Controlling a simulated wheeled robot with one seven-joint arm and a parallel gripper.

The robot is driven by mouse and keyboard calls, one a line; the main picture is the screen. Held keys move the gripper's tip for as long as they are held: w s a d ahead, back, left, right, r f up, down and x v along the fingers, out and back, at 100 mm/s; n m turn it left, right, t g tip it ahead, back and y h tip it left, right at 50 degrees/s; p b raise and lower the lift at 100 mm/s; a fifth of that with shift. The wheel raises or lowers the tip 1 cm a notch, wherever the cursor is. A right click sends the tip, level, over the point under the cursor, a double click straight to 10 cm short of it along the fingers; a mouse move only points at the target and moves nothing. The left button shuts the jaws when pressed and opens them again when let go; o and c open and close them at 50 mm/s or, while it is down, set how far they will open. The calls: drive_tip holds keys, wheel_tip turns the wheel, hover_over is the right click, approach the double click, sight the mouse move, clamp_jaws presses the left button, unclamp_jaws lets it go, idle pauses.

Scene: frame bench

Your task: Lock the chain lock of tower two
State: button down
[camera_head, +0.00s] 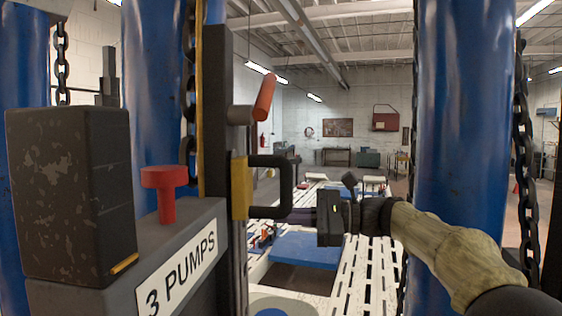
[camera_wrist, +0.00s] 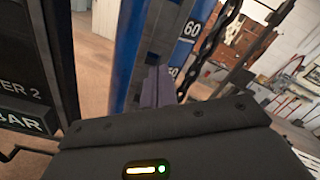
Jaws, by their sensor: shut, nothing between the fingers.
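Blue tower columns stand at the left (camera_head: 153,60) and right (camera_head: 463,130), with dark chains beside them; one chain hangs at the right edge (camera_head: 524,150). A red-gripped lever (camera_head: 264,99) sticks out of a dark upright post. Below it, a black U-shaped handle (camera_head: 288,185) projects from a yellow block (camera_head: 240,187). I cannot tell which part is the chain lock. My gripper (camera_head: 296,214) is shut and empty, its fingertips appearing beside the handle's lower end; contact is unclear. In the wrist view, its purple fingers (camera_wrist: 158,85) point toward a blue column (camera_wrist: 127,45), with a chain (camera_wrist: 208,45) at right.
A dark box (camera_head: 70,190) and a red knob (camera_head: 165,190) sit on a grey housing with a "3 PUMPS" label (camera_head: 177,275). A white slotted frame bench (camera_head: 367,265) lies beyond my arm. A dark panel (camera_wrist: 30,60) fills the wrist view's left.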

drive_tip(key=s+d+r+n+g+y, duration=0.2)
drive_tip(key=s+d+r+g, duration=0.15)
drive_tip(key=r, duration=0.35)
drive_tip(key=s+d+r+n+g+y, duration=0.2)
drive_tip(key=d+r, duration=0.2)
drive_tip(key=r, duration=0.3)
drive_tip(key=s+a+r+p, duration=0.3)
drive_tip(key=a+r+p, duration=0.3)
drive_tip(key=a, duration=0.3)
drive_tip(key=shift+a+p, duration=0.15)
drive_tip(key=shift+p, duration=0.25)
drive_tip(key=shift+t, duration=0.35)
drive_tip(key=shift+s+r, duration=0.1)
drive_tip(key=shift+a, duration=0.1)
drive_tip(key=shift+w, duration=0.2)
drive_tip(key=shift+s+r+n, duration=0.1)
drive_tip(key=shift+r+n, duration=0.05)
drive_tip(key=shift+n, duration=0.15)
